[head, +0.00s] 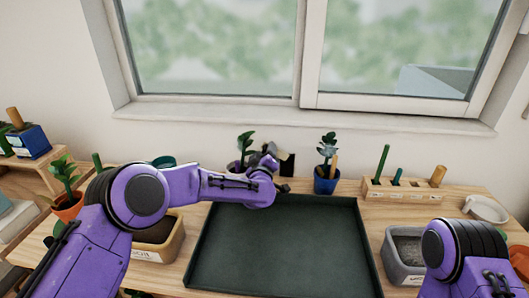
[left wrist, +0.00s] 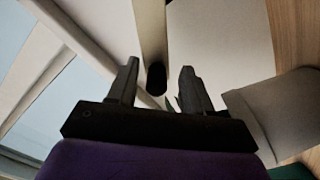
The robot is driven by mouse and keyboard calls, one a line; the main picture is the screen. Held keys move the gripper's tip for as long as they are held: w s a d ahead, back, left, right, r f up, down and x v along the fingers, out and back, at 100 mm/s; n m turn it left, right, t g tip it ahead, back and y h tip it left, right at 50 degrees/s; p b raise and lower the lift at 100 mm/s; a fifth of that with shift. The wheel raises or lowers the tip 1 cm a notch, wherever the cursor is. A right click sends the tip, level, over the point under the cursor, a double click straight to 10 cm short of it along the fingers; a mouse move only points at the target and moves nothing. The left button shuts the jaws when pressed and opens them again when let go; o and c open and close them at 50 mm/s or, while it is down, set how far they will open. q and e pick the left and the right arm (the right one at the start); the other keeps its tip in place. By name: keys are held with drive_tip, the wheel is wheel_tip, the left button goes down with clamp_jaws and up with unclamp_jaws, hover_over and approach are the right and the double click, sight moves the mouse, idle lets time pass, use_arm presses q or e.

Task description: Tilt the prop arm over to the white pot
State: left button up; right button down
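My left gripper (head: 268,160) is at the back edge of the dark tray, in front of the wall. In the left wrist view its two dark fingers (left wrist: 157,88) stand apart. A pale bar with a dark rounded end (left wrist: 151,40), perhaps the prop arm, shows between and beyond the fingertips; I cannot tell whether they touch it. A leafy plant (head: 246,141) stands behind my left forearm, its pot mostly hidden. I cannot tell if that pot is the white one. My right arm shows at the lower right, but its gripper is out of view.
The dark tray (head: 280,285) fills the middle of the table and is empty. A blue pot (head: 326,182) with a plant stands behind it. A wooden holder (head: 404,191), a grey bin (head: 394,256) and a white dish (head: 486,208) are right. A soil bin (head: 160,250) is left.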

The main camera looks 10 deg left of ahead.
use_arm(q)
drive_tip(key=shift+w+a+r, duration=0.1)
drive_tip(key=shift+a, duration=0.05)
drive_tip(key=s+b, duration=0.1)
drive_tip(key=s, duration=0.9)
drive_tip(key=shift+s+b, duration=0.3)
